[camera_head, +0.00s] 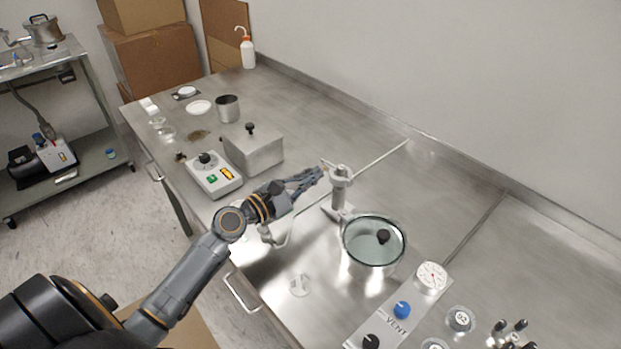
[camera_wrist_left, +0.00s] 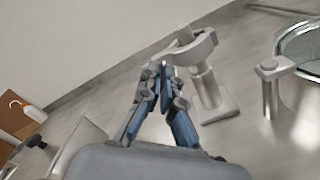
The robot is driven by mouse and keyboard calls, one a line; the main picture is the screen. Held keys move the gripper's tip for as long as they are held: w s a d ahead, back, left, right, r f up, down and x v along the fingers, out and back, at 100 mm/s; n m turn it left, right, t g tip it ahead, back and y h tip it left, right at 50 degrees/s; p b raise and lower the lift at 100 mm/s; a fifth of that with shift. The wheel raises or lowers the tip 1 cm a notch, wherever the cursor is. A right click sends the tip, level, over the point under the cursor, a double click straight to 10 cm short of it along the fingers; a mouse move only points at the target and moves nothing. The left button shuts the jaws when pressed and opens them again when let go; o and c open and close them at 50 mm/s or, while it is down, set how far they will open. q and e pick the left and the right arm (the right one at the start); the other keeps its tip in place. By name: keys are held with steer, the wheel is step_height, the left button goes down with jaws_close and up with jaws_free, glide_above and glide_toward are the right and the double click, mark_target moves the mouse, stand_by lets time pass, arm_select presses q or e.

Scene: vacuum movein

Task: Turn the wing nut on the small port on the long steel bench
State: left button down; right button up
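The small port (camera_head: 340,190) is a pale metal post with a clamp around its top, standing on the long steel bench (camera_head: 310,125). The post and clamp also show in the left wrist view (camera_wrist_left: 207,85). My left gripper (camera_head: 320,172) reaches in from the left, with its fingertips at the clamp's near side. In the left wrist view its fingers (camera_wrist_left: 160,70) come close together beside the clamp's left end. The wing nut is too small and too covered by the fingertips to make out, so I cannot tell whether they grip it. My right gripper is out of view.
A glass-lidded pot (camera_head: 372,262) stands close to the right of the port. A metal box (camera_head: 253,150) and a white control unit (camera_head: 212,177) lie left. A gauge panel (camera_head: 400,305) is at front right.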

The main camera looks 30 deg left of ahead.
arm_select(q)
steer(key=shift+m+b, duration=1)
steer(key=shift+m, duration=11.9)
steer(key=c, duration=1.7)
jaws_free()
